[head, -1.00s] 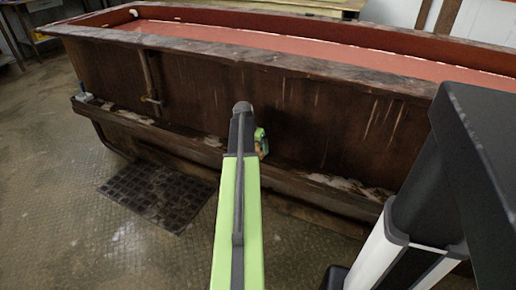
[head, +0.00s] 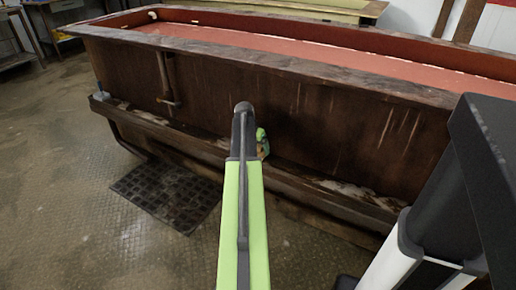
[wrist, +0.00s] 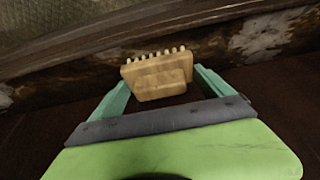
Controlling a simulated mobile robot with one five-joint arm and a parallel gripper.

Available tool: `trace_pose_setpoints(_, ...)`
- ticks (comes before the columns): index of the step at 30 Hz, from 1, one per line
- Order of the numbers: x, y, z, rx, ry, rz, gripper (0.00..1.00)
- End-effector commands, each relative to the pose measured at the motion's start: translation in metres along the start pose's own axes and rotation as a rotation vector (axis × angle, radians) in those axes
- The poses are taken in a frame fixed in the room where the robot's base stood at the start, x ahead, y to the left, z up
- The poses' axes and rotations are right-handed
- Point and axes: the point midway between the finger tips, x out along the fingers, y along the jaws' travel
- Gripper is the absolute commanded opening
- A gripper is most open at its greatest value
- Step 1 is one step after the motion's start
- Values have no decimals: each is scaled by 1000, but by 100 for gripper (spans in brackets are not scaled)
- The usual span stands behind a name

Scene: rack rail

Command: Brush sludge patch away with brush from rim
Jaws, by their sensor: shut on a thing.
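My gripper (wrist: 160,80) is shut on a wooden brush (wrist: 158,76) with a row of short pale bristle tufts along its far edge. In the head view the gripper (head: 262,143) shows small and partly hidden behind my arm, in front of the tank's side wall. The rim (head: 270,60) is the flat, dark, stained top edge of the tank, above and behind the gripper. No patch on it stands out clearly as sludge. Pale crusty patches lie on the lower ledge (head: 345,188); one shows right of the brush in the wrist view (wrist: 262,35). I cannot tell whether any is the sludge.
The long brown tank (head: 330,120) has a reddish inside. A pipe (head: 165,80) runs down its left side wall. A dark grid mat (head: 165,197) lies on the floor at left. The floor (head: 70,150) left of the tank is open. A table (head: 20,55) stands far left.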

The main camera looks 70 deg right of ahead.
Motion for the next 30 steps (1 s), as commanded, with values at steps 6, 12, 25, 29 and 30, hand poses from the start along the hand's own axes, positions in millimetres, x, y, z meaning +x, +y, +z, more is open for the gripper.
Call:
trace_pose_setpoints(6, 0, -21, -1, -1, 0, -1, 43)
trace_pose_setpoints(12, 0, -36, 0, -1, 0, 0, 43)
trace_pose_setpoints(25, 2, -61, 0, -2, 0, 1, 43)
trace_pose_setpoints(29, 3, -73, 0, -1, 0, 0, 43)
trace_pose_setpoints(30, 3, -74, 1, -1, 0, 0, 43)
